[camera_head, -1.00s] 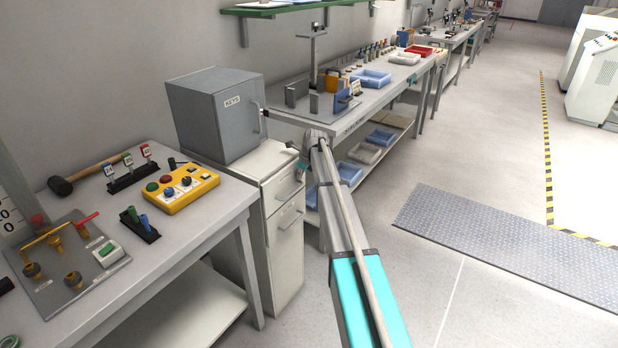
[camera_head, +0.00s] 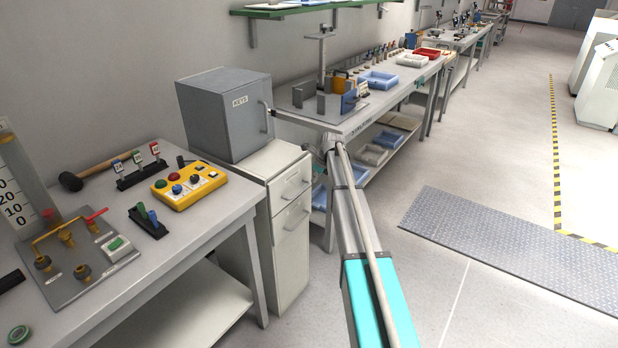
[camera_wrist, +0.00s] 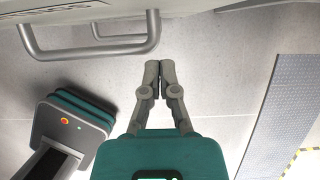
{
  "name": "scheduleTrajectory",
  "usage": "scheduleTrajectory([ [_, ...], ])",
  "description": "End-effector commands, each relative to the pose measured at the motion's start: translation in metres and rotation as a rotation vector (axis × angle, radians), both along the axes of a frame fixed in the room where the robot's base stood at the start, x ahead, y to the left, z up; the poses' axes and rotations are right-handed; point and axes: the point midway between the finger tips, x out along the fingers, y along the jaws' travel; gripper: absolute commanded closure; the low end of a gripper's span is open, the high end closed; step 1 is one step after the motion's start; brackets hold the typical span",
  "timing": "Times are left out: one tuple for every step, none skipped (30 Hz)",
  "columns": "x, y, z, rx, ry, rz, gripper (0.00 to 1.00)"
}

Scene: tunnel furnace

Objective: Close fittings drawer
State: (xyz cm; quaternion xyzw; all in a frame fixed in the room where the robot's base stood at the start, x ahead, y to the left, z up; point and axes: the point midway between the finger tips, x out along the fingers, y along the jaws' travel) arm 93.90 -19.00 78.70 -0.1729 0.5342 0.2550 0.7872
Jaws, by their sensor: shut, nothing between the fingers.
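The white cabinet (camera_head: 292,240) stands between the two benches. Its upper drawer (camera_head: 288,183) has a bar handle and looks about flush with the front; a small gap cannot be ruled out. A taller front with its own bar handle is below it. In the wrist view, bar handles (camera_wrist: 92,50) show at the upper left. My gripper (camera_wrist: 167,66) is shut and empty, to the right of these handles and apart from them. In the head view my gripper is hidden.
A grey key box (camera_head: 225,115) stands on the cabinet. The left bench (camera_head: 205,225) carries a yellow button box (camera_head: 188,186) and a hammer. The right bench (camera_head: 345,125) holds trays, close to my arm. Open floor (camera_head: 420,275) lies in front.

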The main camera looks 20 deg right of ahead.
Motion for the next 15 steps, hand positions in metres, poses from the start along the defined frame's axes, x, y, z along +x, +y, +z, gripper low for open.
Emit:
scheduleTrajectory([
  [-0.001,0.000,0.010,0.001,-0.001,0.000,1.00],
  [-0.002,-0.001,0.013,0.000,0.000,0.000,1.00],
  [-0.003,-0.002,0.016,0.000,0.000,0.000,1.00],
  [-0.004,-0.003,0.019,0.000,0.000,0.000,1.00],
  [-0.005,-0.003,0.021,0.000,0.000,-0.001,1.00],
  [-0.006,-0.004,0.024,0.000,0.001,-0.001,1.00],
  [-0.007,-0.005,0.027,0.000,0.001,-0.001,1.00],
  [-0.008,-0.005,0.029,0.000,0.001,-0.001,1.00],
  [-0.009,-0.006,0.032,0.000,0.001,-0.001,1.00],
  [-0.010,-0.007,0.035,0.000,0.001,-0.001,1.00],
  [-0.011,-0.007,0.037,0.000,0.001,-0.001,1.00],
  [-0.012,-0.008,0.041,-0.001,0.001,0.000,1.00],
  [-0.012,-0.009,0.043,0.000,0.001,0.000,1.00],
  [-0.013,-0.009,0.046,0.000,0.001,0.000,1.00],
  [-0.014,-0.010,0.049,0.000,0.001,0.000,1.00],
])
